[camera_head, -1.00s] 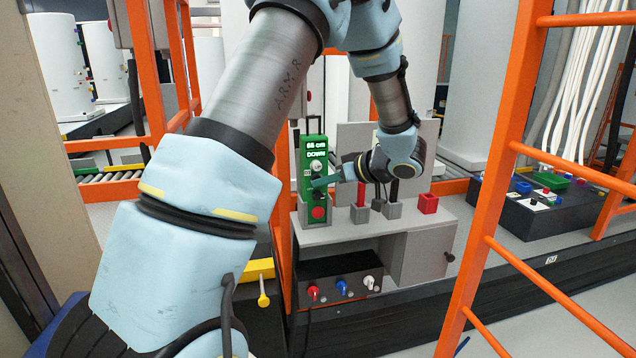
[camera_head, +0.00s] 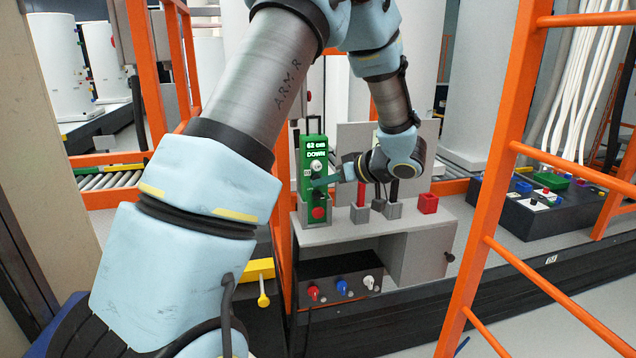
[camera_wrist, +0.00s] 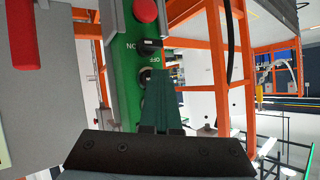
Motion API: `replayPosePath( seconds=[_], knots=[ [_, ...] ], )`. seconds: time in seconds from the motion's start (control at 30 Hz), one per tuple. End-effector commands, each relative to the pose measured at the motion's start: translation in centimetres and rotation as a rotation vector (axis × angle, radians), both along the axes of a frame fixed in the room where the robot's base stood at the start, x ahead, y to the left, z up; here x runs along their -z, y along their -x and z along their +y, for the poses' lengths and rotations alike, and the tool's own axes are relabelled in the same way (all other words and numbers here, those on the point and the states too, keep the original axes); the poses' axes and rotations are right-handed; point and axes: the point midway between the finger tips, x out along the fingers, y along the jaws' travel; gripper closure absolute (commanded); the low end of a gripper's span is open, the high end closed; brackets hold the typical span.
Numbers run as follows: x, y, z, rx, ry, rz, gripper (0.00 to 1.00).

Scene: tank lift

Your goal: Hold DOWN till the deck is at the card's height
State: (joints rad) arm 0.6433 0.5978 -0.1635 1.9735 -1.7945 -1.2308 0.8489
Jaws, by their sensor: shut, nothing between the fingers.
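The green control box (camera_head: 307,190) stands upright in a grey holder on the grey cabinet. Its lit display (camera_head: 316,149) reads 62 cm and DOWN. A pale button (camera_head: 317,166) sits under the display and a red button (camera_head: 319,213) is low on the box. I cannot make out the deck or card.
Grey cabinet (camera_head: 425,253) carries the box, small grey holders and a red block (camera_head: 428,204). Orange ladder frame (camera_head: 497,180) stands close on the right; orange rails (camera_head: 148,95) stand left. A dark console (camera_head: 540,207) with coloured buttons is behind the ladder.

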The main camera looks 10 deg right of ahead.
Motion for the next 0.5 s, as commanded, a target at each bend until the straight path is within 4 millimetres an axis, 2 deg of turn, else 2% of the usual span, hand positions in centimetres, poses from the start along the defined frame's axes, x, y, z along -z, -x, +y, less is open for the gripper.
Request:
replayPosePath(
  seconds=[0.5],
  knots=[
    [-0.1,0.36,-0.06,0.0,0.0,0.0,1.0]
  ],
)
